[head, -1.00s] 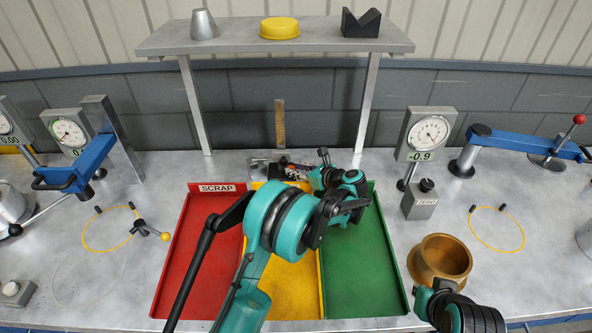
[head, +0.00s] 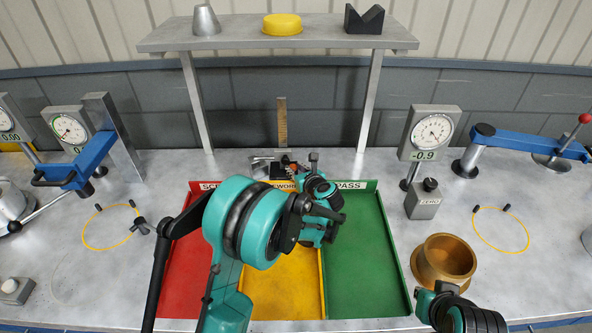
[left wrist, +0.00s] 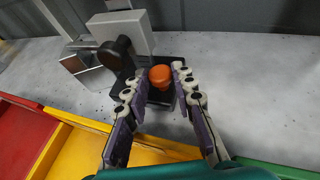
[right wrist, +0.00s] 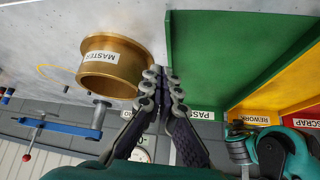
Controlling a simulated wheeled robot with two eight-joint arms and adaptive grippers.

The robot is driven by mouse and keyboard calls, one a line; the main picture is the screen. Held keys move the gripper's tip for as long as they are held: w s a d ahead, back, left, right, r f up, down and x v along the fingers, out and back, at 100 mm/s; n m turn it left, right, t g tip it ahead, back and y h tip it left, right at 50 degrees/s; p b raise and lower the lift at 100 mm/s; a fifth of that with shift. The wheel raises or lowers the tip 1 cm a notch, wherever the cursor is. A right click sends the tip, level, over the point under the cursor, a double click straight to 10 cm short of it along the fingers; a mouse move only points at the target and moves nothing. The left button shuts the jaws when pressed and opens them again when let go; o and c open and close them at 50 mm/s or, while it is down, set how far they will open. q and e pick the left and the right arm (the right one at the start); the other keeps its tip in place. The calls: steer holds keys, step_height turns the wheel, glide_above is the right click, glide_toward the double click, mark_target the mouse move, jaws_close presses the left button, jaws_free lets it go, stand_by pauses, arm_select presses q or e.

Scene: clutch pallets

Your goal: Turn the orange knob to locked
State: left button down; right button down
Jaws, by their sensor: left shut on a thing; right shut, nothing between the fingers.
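The orange knob (left wrist: 160,76) sits on a small dark block at the back of the bench, seen from above in the left wrist view. My left gripper (left wrist: 156,82) is shut on it, one finger on each side. In the head view my left gripper (head: 293,168) is at the back edge of the trays, partly covered by its own wrist. I cannot read any lock mark on the knob. My right gripper (right wrist: 163,78) is shut and empty, close to the brass MASTER ring (right wrist: 112,64), which also shows in the head view (head: 443,262).
Red (head: 185,270), yellow (head: 295,290) and green (head: 365,250) trays lie under my left arm. A grey block with a dark knob (left wrist: 122,38) stands beside the orange knob. A dial gauge (head: 432,130) and ZERO box (head: 423,203) stand right. A shelf (head: 280,38) spans above.

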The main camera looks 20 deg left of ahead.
arm_select(q)
steer(key=c, duration=1.3)
jaws_free()
steer(key=v, duration=1.2)
steer(key=shift+a+r, duration=0.1)
